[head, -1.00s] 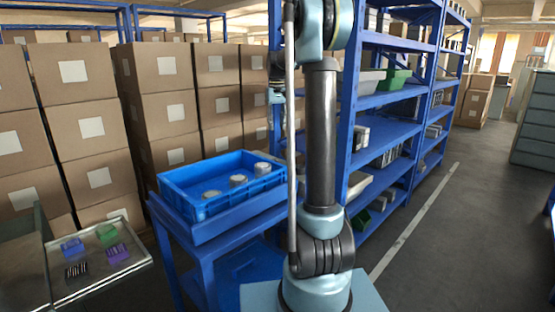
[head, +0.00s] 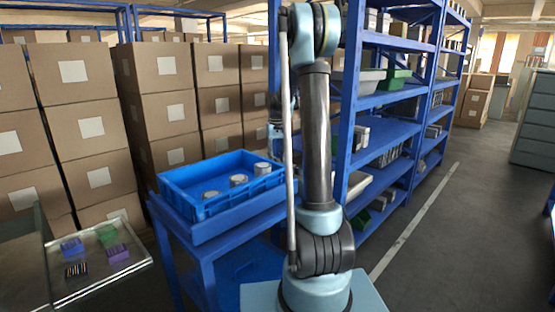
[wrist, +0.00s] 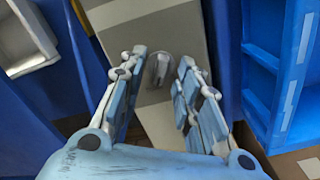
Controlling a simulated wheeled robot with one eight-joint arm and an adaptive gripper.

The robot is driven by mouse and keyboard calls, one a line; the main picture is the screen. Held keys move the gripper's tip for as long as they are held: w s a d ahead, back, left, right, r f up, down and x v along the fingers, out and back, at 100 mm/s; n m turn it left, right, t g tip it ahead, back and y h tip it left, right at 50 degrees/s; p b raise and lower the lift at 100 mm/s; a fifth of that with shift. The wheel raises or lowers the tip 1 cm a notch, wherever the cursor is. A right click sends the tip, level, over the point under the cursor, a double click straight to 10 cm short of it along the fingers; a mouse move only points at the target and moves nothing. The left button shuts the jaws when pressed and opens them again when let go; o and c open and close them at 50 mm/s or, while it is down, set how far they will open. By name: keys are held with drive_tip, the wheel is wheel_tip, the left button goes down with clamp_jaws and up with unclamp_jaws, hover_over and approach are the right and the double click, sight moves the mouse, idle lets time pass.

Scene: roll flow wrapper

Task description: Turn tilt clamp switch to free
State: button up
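In the wrist view, a small grey knob (wrist: 159,69), which appears to be the tilt clamp switch, sits on a beige-grey panel (wrist: 128,14). My gripper (wrist: 162,60) is open, with one finger on each side of the knob in the picture. Gaps show between the fingers and the knob; I cannot tell how far ahead the knob is. Its setting and any labels are too small to read. In the head view, my gripper is mostly hidden behind my arm, and no switch can be made out.
A blue crate (head: 190,210) with several round pieces stands on a blue stand (head: 205,252). Blue shelving (head: 392,98) is on the right and stacked cartons (head: 85,90) on the left. A tray (head: 75,290) with small coloured blocks is at lower left. The floor at right is clear.

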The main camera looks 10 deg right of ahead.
drive_tip(key=shift+f, duration=0.25)
clamp_jaws()
drive_tip(key=shift+d, duration=0.1)
drive_tip(key=shift+n, duration=0.3)
drive_tip(key=n, duration=1.1)
drive_tip(key=shift+w+d, duration=0.1)
drive_tip(key=shift+n, duration=0.3)
